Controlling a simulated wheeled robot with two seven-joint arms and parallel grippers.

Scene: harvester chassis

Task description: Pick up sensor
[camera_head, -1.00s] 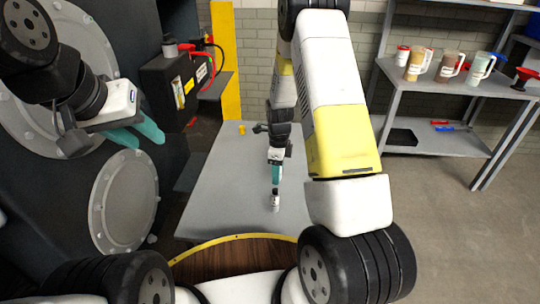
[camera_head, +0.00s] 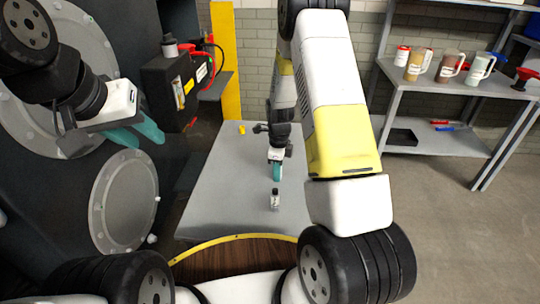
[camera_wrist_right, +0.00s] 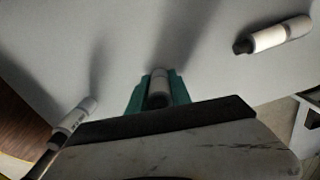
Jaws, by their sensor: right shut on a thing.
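My right gripper (camera_head: 277,177) is over the grey table (camera_head: 225,185). In the right wrist view its teal fingers (camera_wrist_right: 158,88) are shut around a small pale cylinder, the sensor (camera_wrist_right: 159,80). The fingers cover the sensor's sides; I do not make it out in the head view. A white cylinder with a dark end (camera_head: 275,200) is on the table, nearer than the gripper and apart from it. My left gripper (camera_head: 142,134) is open and empty, in front of the dark chassis (camera_head: 170,150).
The wrist view shows white cylinders at left (camera_wrist_right: 73,119) and right (camera_wrist_right: 274,36). A small yellow thing (camera_head: 241,130) is at the table's far left. A black box with red cables (camera_head: 178,82) stands left of it. A shelf (camera_head: 450,85) with several mugs is at right.

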